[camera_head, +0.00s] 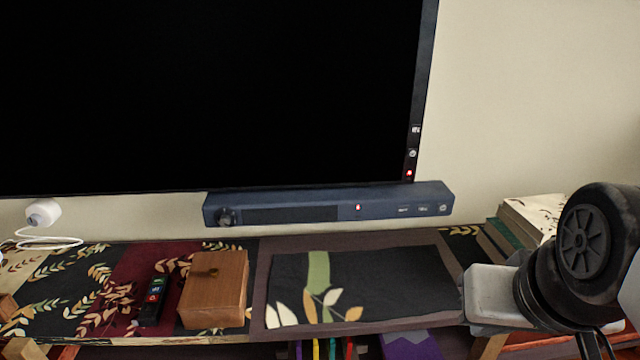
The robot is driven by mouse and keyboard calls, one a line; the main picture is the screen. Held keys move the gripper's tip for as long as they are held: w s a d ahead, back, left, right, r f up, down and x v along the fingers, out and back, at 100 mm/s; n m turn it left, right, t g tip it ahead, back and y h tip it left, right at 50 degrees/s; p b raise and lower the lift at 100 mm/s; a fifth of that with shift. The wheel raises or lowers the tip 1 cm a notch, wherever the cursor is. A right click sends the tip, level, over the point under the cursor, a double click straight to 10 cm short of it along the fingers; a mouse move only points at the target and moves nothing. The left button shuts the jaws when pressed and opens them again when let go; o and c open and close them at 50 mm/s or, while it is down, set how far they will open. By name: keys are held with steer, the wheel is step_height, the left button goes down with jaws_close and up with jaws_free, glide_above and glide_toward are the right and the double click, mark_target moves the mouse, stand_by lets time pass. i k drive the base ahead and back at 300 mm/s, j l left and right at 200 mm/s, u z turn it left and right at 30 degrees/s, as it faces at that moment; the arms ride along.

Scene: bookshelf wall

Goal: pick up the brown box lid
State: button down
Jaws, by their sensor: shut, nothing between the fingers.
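The brown wooden box (208,305) stands on the patterned cloth of the shelf, left of the middle. The box looks closed. Part of my arm, dark and light grey, shows at the far right, well apart from the box. My gripper's fingers do not show.
A black remote (154,300) lies close left of the box. A dark mat (365,285) with leaf print lies to its right. A blue-grey soundbar (330,203) under a large black screen (210,90) is behind. Books (530,218) stand at right, near my arm.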

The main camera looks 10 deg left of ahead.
mark_target(215, 279)
steer(key=i+j+u, duration=0.1)
steer(key=u, duration=0.4)
steer(key=i+u, duration=0.1)
steer(key=u, duration=0.4)
steer(key=i+j+u, duration=0.1)
steer(key=u, duration=0.4)
steer(key=i, duration=0.25)
steer(key=i+j+z, duration=0.15)
steer(key=j+z, duration=0.15)
steer(key=j, duration=0.15)
steer(key=i+j+z, duration=0.1)
steer(key=j+z, duration=0.25)
steer(key=j, duration=0.15)
steer(key=j+z, duration=0.3)
steer(key=j, duration=0.2)
steer(key=i, duration=0.05)
